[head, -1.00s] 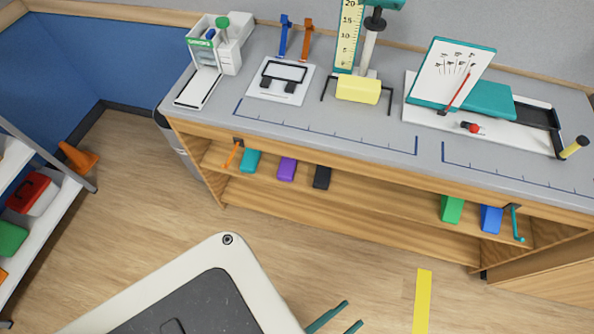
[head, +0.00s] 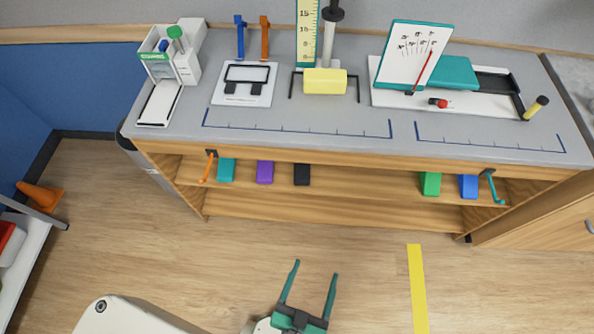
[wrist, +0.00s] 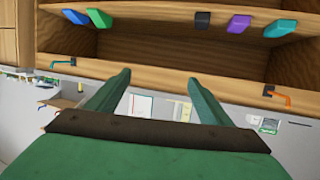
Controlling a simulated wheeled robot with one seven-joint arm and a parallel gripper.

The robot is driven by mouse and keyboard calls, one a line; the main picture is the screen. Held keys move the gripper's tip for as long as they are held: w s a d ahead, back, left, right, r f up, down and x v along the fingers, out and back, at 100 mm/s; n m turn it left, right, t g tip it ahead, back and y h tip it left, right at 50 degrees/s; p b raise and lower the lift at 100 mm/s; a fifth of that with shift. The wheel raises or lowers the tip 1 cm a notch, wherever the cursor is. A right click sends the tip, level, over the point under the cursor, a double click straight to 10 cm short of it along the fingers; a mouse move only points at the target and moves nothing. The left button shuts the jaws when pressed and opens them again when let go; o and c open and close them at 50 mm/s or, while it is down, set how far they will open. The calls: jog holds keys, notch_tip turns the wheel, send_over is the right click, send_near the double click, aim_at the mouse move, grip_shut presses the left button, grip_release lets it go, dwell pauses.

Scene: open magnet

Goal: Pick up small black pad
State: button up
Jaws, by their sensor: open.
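The small black pad (head: 302,174) sits on the shelf under the grey counter, to the right of a purple pad. It also shows in the wrist view (wrist: 202,21), where the picture is upside down relative to the head view. My gripper (head: 317,268) has two teal fingers spread apart with nothing between them. It is over the floor in front of the shelf, well short of the black pad. In the wrist view the open fingers (wrist: 157,84) point toward the shelf unit.
On the shelf are a teal pad (head: 227,170), the purple pad (head: 265,172), a green pad (head: 430,184) and a blue pad (head: 468,187). An orange hook (head: 209,166) and a teal hook (head: 491,186) hang at the counter's front edge. The floor before the shelf is clear.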

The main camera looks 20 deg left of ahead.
jog(key=w+a+f, duration=0.3)
jog(key=w+f, duration=0.5)
jog(key=f, duration=0.2)
jog(key=n+g+y, duration=0.2)
jog(key=n+y, duration=0.2)
send_near(302, 172)
jog(key=x, duration=0.5)
jog(key=shift+w+f, duration=0.2)
jog(key=shift+f, duration=0.35)
jog(key=shift+r+x, duration=0.2)
jog(key=shift+x, duration=0.9)
jog(key=shift+r+x, duration=0.2)
jog(key=shift+x, duration=1.8)
jog(key=shift+a, duration=0.1)
jog(key=c, duration=1.1)
